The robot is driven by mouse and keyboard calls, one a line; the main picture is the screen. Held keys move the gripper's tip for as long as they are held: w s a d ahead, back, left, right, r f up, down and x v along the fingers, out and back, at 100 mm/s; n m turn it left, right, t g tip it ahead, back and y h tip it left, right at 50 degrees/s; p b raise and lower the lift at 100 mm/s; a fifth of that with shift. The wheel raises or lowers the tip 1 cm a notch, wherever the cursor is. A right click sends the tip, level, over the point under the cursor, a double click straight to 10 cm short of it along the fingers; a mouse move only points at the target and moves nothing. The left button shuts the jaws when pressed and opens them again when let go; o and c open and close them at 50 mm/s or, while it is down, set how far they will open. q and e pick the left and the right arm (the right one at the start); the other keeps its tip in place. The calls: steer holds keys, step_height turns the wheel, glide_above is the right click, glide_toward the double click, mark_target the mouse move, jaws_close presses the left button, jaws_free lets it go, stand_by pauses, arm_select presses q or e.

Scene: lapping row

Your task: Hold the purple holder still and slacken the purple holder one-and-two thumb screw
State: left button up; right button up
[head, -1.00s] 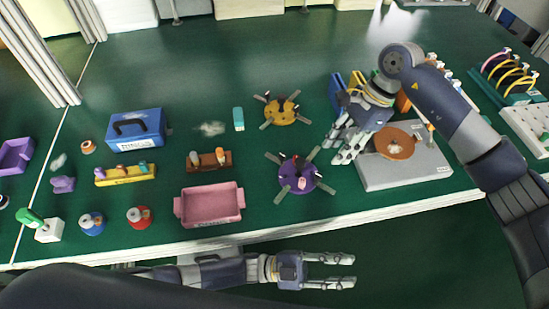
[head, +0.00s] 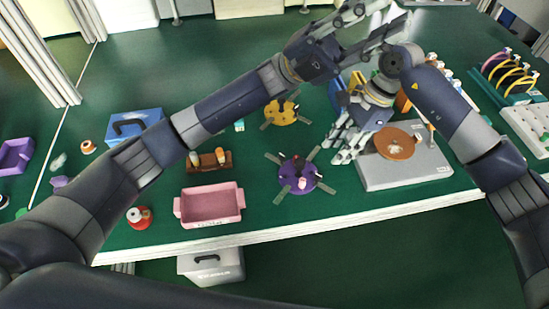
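The purple holder (head: 292,186) lies on the green bench, a round disc with several grey arms sticking out and a small pale and red piece near its middle. I cannot tell its thumb screws apart at this size. My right gripper (head: 340,147) is right of the holder and apart from it, above the bench beside the grey plate; its fingers look parted and empty.
A yellow holder (head: 281,113) lies behind the purple one. A pink tray (head: 210,221) is to its left, near the front edge. A grey plate with a copper disc (head: 397,143) is to the right. My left forearm hides part of the blue box (head: 133,122).

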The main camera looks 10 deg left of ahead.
arm_select(q)
steer(key=w+a+r+n+t, duration=0.2)
steer(key=w+a+n+t, duration=0.3)
steer(key=w+t, duration=0.1)
steer(key=n+t+y, duration=0.1)
steer(key=n+t, duration=0.5)
steer(key=n, duration=0.3)
glide_above(296, 162)
steer(key=w+d, duration=0.2)
steer(key=d, duration=0.1)
step_height(296, 162, down, 6)
steer(key=s+a+f+n+t+y, duration=0.1)
steer(key=f+n, duration=0.4)
steer(key=f, duration=0.7)
steer(key=s+a+f+n+t+y, duration=0.1)
steer(key=a+f+n+y, duration=0.3)
steer(key=f, duration=0.8)
steer(key=s+a+f+n+t+y, duration=0.1)
steer(key=f+n+y, duration=0.4)
steer(key=f, duration=0.7)
steer(key=shift+s+a+f+n+t, duration=0.1)
steer(key=shift+s+a+n+t, duration=0.05)
steer(key=shift+a+n+t, duration=0.3)
steer(key=shift+s+a+f+n+t, duration=0.15)
steer(key=shift+a+n, duration=0.1)
steer(key=shift+a, duration=0.3)
steer(key=shift+y, duration=0.3)
steer(key=x, duration=0.7)
steer(key=shift+r, duration=0.1)
